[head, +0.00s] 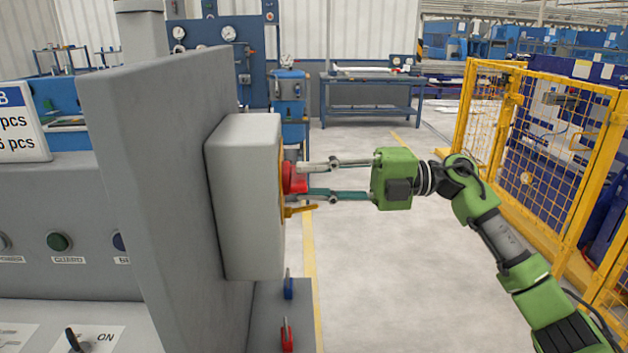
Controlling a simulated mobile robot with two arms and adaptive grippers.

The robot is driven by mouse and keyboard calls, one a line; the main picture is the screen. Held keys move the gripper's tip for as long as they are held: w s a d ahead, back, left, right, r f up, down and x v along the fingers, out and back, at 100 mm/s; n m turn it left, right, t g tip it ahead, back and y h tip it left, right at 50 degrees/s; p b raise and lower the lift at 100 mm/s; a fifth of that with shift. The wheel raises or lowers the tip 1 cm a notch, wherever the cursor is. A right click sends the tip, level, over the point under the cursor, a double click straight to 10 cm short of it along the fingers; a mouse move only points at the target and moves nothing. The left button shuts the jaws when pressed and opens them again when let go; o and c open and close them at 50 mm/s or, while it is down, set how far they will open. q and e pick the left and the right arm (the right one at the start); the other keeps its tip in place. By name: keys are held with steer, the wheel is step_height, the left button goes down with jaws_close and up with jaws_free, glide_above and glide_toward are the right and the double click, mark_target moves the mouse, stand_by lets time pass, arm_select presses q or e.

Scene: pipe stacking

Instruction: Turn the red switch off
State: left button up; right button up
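The red switch (292,181) sits on the right-hand face of a light grey box (243,200), next to a yellow part (298,211). I see it edge-on, so its turned position cannot be read. My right gripper (305,181) comes in from the right, level with the switch. Its two fingers are apart, one above the other, with their tips at the red switch. I cannot tell whether they press on it or just stand around it. My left gripper is not in view.
The box is fixed to a tall grey panel (160,170). A yellow mesh fence (540,140) is at right. The floor between is clear.

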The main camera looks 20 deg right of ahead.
steer(key=shift+d, duration=0.1)
steer(key=v, duration=1.2)
steer(key=shift+w, duration=0.1)
